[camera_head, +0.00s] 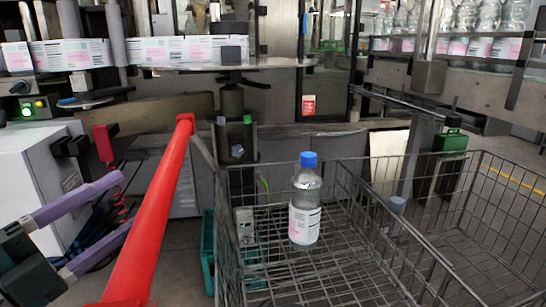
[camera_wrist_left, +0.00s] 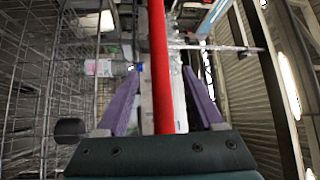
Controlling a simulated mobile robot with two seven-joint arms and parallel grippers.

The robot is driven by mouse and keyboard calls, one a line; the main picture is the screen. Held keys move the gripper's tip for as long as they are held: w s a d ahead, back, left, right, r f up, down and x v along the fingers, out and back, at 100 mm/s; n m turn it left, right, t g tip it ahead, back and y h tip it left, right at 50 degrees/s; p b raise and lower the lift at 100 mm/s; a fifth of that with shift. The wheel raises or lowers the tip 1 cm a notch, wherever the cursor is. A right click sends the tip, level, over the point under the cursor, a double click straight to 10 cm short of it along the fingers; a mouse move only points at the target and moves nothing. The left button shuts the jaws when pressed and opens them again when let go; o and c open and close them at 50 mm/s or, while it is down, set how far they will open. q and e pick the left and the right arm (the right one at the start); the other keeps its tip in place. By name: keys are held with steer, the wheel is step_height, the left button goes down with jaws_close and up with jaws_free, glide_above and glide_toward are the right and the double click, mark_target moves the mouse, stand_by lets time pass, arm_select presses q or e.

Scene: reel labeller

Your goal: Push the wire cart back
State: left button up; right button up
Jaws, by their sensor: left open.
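The wire cart (camera_head: 345,270) is a grey wire-mesh basket in the lower right of the head view. Its red handle bar (camera_head: 150,215) slants along its left side. My left gripper (camera_head: 126,200) comes in from the left with two purple fingers apart, pointing at the handle. In the left wrist view the red bar (camera_wrist_left: 158,60) runs between the lines of the two open fingers (camera_wrist_left: 160,74). I cannot tell whether the bar lies between the fingertips or just beyond them. My right gripper does not show.
A clear bottle with a blue cap (camera_head: 305,205) stands upright in the cart. A machine with labelled rolls (camera_head: 185,50) is behind, and a shelf of bottles (camera_head: 475,45) at the back right. A white cabinet (camera_head: 30,175) stands left, a teal crate (camera_head: 208,250) beside the cart.

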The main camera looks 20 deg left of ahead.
mark_target(167, 176)
arm_select(q)
steer(key=x, duration=0.8)
steer(key=shift+w, duration=0.2)
jaws_close()
stand_by(1.2)
